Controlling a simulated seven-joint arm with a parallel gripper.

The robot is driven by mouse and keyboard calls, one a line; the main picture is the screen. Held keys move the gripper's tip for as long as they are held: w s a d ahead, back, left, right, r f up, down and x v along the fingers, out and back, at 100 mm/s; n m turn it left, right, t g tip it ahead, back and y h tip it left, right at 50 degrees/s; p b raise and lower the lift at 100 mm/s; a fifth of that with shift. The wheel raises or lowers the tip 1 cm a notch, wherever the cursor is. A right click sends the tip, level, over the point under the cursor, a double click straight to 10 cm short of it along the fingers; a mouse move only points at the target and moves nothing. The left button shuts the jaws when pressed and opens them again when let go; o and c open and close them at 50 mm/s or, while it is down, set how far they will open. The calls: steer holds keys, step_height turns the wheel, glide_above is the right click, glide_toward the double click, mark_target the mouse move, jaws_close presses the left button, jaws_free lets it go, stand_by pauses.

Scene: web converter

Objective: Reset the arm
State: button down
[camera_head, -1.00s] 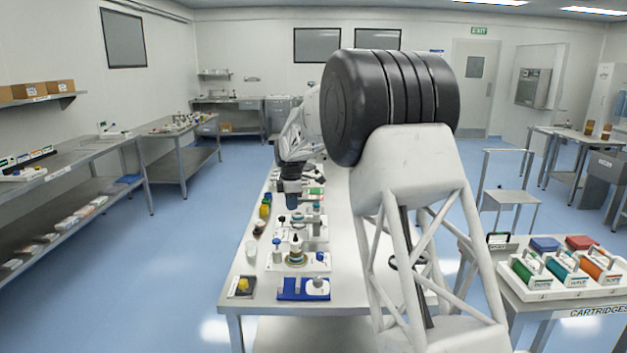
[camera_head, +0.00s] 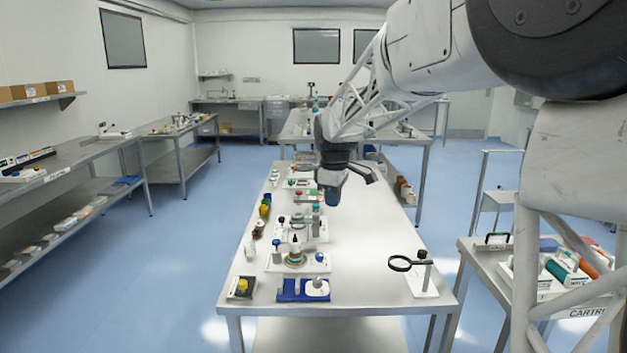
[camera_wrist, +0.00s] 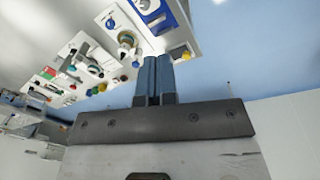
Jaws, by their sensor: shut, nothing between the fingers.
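My gripper (camera_head: 333,192) hangs from my white lattice arm above the far half of the long white table (camera_head: 372,260). In the wrist view its two blue-grey fingers (camera_wrist: 153,82) lie side by side, shut, with nothing between them. The fingertips are apart from the table and its fixtures. A blue-and-white fixture (camera_head: 303,290) sits at the table's front edge, beside a small tray with a yellow knob (camera_head: 242,287). A white base with a stacked ring part (camera_head: 295,259) stands just behind them.
A magnifier on a stand (camera_head: 418,272) is at the table's right front. A cartridge cart (camera_head: 490,262) stands to the right, partly hidden by my arm. Steel shelving benches (camera_head: 70,175) line the left. The table's middle right is clear, and blue floor (camera_head: 160,260) lies open to the left.

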steer(key=s+d+r+m, duration=0.1)
steer(key=s+d+m, duration=0.35)
steer(key=s, duration=0.75)
steer(key=s+d+r+m, duration=0.1)
steer(key=s+d+m, duration=0.3)
steer(key=s, duration=0.8)
steer(key=s+d+f+m, duration=0.1)
steer(key=s+f, duration=0.1)
steer(key=s, duration=0.5)
steer(key=s+d+f+m+t, duration=0.1)
steer(key=s+d+f+m, duration=0.1)
steer(key=s, duration=0.5)
steer(key=s+d+f+m, duration=0.2)
steer(key=s+f, duration=0.2)
steer(key=s, duration=0.3)
steer(key=shift+s, duration=0.4)
steer(key=shift+w+m, duration=0.2)
steer(key=shift+m, duration=0.05)
